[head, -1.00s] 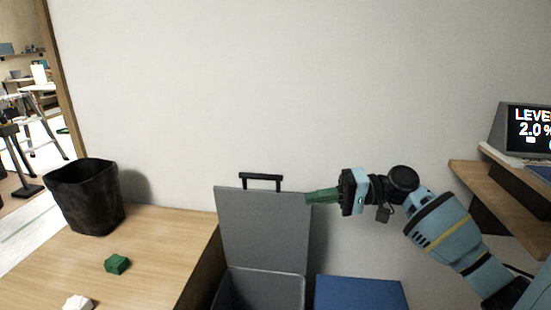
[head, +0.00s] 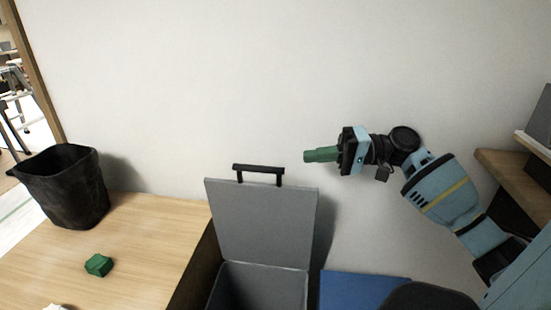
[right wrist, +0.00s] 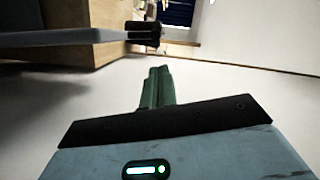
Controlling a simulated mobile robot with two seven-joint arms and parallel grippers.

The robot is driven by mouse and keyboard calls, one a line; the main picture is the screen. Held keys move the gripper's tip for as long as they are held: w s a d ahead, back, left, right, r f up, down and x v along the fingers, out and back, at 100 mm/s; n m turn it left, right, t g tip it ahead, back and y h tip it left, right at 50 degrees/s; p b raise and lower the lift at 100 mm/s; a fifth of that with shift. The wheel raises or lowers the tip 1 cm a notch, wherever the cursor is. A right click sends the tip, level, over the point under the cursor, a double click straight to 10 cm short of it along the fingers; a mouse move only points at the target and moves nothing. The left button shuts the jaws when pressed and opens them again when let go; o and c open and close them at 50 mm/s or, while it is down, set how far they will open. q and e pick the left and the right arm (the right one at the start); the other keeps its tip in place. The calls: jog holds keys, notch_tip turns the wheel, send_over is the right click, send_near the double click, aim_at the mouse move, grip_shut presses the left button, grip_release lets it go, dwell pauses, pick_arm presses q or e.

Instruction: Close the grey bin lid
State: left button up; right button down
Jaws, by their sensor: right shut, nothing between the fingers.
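The grey bin (head: 262,285) stands between the wooden table and a blue bin, cut off by the bottom edge of the head view. Its grey lid (head: 262,222) is up, close to the wall, with a black handle (head: 258,170) on its top edge. My right gripper (head: 308,156) has green fingers, shut and empty, pointing left. In the head view it is just right of the handle and a little above the lid's top right corner, apart from both. In the right wrist view the fingers (right wrist: 157,88) are shut, with the lid edge (right wrist: 60,38) and black handle (right wrist: 145,30) beyond. My left gripper is not in view.
A wooden table (head: 150,240) at left carries a black basket (head: 64,185) and a green block (head: 98,265). A blue bin lid (head: 360,289) lies right of the grey bin. Wooden shelves (head: 515,170) are at right. The wall is close behind.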

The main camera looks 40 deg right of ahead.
jog(key=p+x, duration=0.1)
jog(key=x, duration=0.8)
jog(key=shift+f, duration=0.15)
